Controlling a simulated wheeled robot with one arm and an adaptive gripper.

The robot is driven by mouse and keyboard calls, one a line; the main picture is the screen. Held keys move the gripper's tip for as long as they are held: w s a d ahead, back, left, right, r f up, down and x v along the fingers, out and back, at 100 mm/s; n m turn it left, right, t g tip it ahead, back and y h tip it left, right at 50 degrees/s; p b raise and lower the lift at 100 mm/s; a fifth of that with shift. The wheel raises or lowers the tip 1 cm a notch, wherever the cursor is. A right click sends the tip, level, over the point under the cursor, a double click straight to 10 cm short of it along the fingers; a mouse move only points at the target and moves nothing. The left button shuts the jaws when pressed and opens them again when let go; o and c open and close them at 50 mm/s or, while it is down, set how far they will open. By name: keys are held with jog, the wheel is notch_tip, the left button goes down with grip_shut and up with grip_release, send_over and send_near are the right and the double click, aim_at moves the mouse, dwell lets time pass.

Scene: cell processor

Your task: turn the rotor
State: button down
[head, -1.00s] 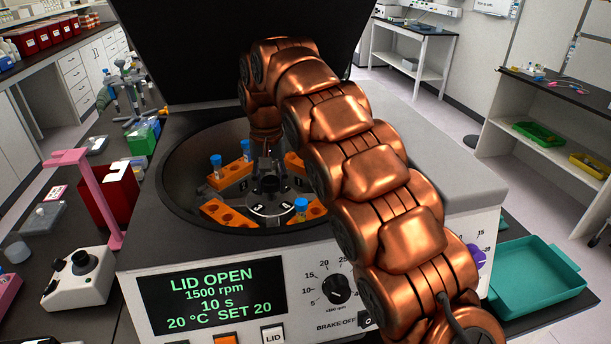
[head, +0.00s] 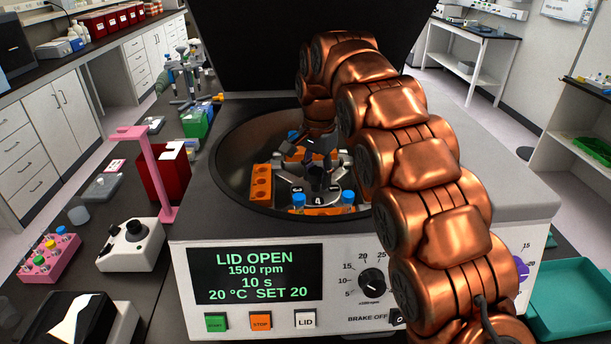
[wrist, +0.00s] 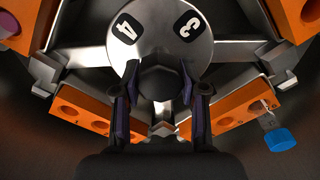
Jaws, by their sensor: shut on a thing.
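The rotor (head: 318,199) sits in the open centrifuge bowl, a silver numbered hub with arms carrying orange buckets. Numbers 3 and 4 face the front in the head view. Orange buckets stand at the left (head: 261,185) and front, with blue-capped tubes (head: 298,201) in some. My gripper (wrist: 160,82) reaches down from above, its two fingers on either side of the dark central knob (wrist: 160,70) and shut on it. In the wrist view the hub (wrist: 158,32) shows 4 and 3, and a blue-capped tube (wrist: 280,138) at lower right. My arm hides the bowl's right side.
The raised dark lid (head: 310,40) stands behind the bowl. The front panel display (head: 255,275) reads LID OPEN, above START, STOP and LID buttons. A pink stand (head: 147,175) and red box (head: 163,172) are at the left; a teal tray (head: 575,300) is at the right.

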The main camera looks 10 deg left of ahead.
jog(key=shift+s+a, duration=0.1)
dwell(0.3)
jog(key=c, duration=0.6)
grip_release()
jog(key=shift+c, duration=0.2)
